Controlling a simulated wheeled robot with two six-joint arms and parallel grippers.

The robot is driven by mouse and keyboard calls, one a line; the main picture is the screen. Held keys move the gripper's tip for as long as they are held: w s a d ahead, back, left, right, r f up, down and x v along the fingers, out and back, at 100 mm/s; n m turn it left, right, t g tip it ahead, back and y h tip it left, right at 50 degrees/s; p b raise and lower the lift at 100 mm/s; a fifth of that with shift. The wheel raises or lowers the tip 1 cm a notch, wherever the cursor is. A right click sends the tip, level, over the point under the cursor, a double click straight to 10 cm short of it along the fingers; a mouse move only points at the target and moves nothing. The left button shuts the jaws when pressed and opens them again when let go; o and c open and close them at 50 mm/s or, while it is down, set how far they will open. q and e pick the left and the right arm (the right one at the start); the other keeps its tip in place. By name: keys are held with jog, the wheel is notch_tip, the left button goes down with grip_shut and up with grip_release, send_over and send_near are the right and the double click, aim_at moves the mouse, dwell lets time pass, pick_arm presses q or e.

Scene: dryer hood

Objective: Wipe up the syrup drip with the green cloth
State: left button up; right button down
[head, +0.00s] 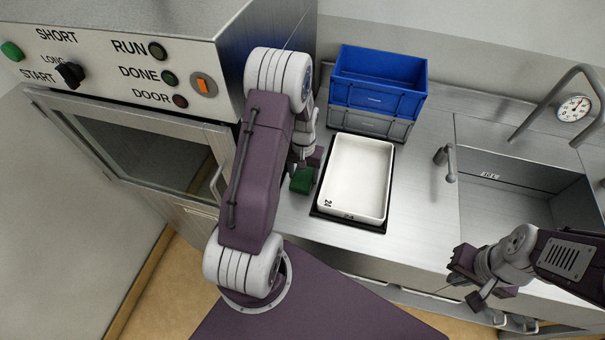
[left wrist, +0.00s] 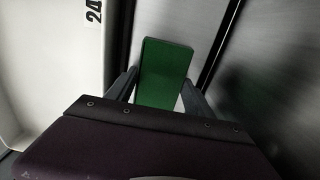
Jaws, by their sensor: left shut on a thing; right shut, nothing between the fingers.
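The green cloth (head: 302,180) shows as a small green block at the end of my left arm in the head view, just left of the white tray. My left gripper (left wrist: 160,90) is shut on the green cloth (left wrist: 164,68), which sits between its two fingers in the left wrist view. The cloth is over the strip of steel counter between the dryer and the tray; I cannot tell whether it touches the counter. I see no syrup drip in either view. My right gripper (head: 462,279) is shut and empty in front of the sink.
The white tray (head: 384,185), marked 24, stands on a black mat (head: 376,228). A blue crate (head: 378,95) sits on a grey crate (head: 365,123) behind it. The dryer (head: 130,120) is at left, its door shut. A sink (head: 530,200) with taps is at right.

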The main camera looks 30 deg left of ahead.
pick_arm(q)
jog(key=r+p, duration=0.1)
jog(key=r, duration=0.2)
jog(key=r+p, duration=0.1)
jog(key=r, duration=0.1)
jog(key=shift+s+d+r+p, duration=0.15)
jog(key=shift+s+p, duration=0.2)
jog(key=shift+s, duration=0.05)
jog(key=shift+w+r+p, duration=0.25)
jog(key=shift+r+p, duration=0.7)
jog(key=shift+r, duration=0.05)
jog(key=shift+r+p, duration=0.4)
jog(key=shift+r, duration=0.1)
jog(key=shift+s, duration=0.2)
jog(key=shift+w, duration=0.15)
